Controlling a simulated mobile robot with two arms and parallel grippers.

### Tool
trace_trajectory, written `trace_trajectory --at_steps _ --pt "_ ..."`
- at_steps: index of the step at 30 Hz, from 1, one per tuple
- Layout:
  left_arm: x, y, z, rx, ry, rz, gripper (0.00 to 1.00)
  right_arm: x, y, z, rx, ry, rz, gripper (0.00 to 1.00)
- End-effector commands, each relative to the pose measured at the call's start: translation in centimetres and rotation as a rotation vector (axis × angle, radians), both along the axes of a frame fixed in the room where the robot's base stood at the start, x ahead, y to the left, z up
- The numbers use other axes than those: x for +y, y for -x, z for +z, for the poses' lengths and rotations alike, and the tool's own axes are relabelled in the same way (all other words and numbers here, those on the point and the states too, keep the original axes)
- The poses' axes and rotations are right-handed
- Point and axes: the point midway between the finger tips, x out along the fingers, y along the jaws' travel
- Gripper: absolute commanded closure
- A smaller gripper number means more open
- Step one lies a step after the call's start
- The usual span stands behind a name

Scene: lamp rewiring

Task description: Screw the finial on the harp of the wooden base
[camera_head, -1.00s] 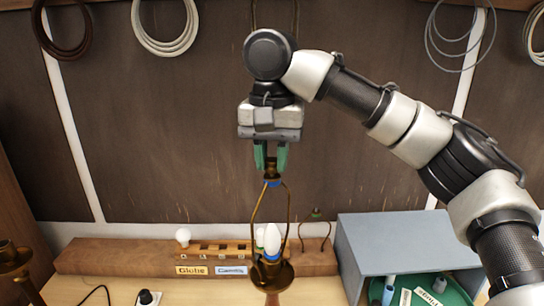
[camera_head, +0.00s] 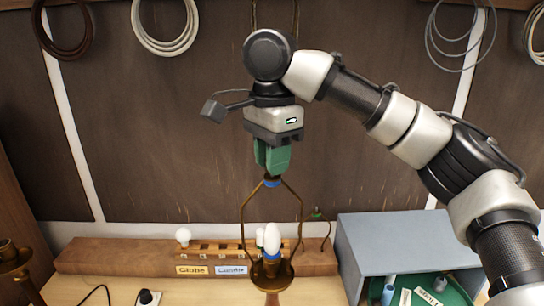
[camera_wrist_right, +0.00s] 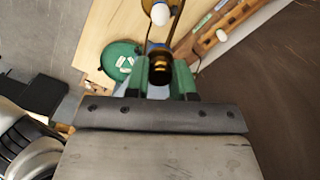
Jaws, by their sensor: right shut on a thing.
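My right gripper (camera_head: 273,168) points straight down at the top of the brass harp (camera_head: 243,212). It is shut on the finial (camera_wrist_right: 160,70), a dark brass piece between the green fingers in the right wrist view. In the head view the fingers mostly hide the finial. A blue ring (camera_head: 272,183) shows at the harp top, just under the fingertips. The harp stands upright around a white bulb (camera_head: 271,239) above a brass cup (camera_head: 272,272). Only the top of the wooden base (camera_head: 272,299) shows at the bottom edge. My left gripper is not in view.
A wooden bulb rack (camera_head: 120,255) with Globe and Candle labels stands behind the lamp. A grey open box (camera_head: 400,232) and a green tray (camera_head: 455,291) are at right. Another brass lamp part (camera_head: 14,258) is at the left edge. A dark plug (camera_head: 147,298) lies in front.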

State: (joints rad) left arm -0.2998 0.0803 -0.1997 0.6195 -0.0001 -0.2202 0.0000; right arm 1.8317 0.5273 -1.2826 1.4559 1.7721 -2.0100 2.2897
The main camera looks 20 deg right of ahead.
Motion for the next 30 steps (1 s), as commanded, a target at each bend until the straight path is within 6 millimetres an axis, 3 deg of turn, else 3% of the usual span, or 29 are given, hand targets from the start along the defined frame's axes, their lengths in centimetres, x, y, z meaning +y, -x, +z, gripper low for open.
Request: trace_trajectory --at_steps 6,17,27,30 --pt "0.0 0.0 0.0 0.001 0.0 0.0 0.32 0.0 0.0 0.2 -0.003 0.0 -0.202 0.97" --pt "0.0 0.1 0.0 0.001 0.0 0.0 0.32 0.0 0.0 0.2 -0.003 -0.001 -0.235 0.97" --pt "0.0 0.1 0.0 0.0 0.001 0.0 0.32 0.0 0.0 0.1 -0.003 0.002 -0.668 0.97" --pt "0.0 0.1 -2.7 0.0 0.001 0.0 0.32 0.1 -0.1 -0.9 -0.005 0.006 -0.709 0.97"
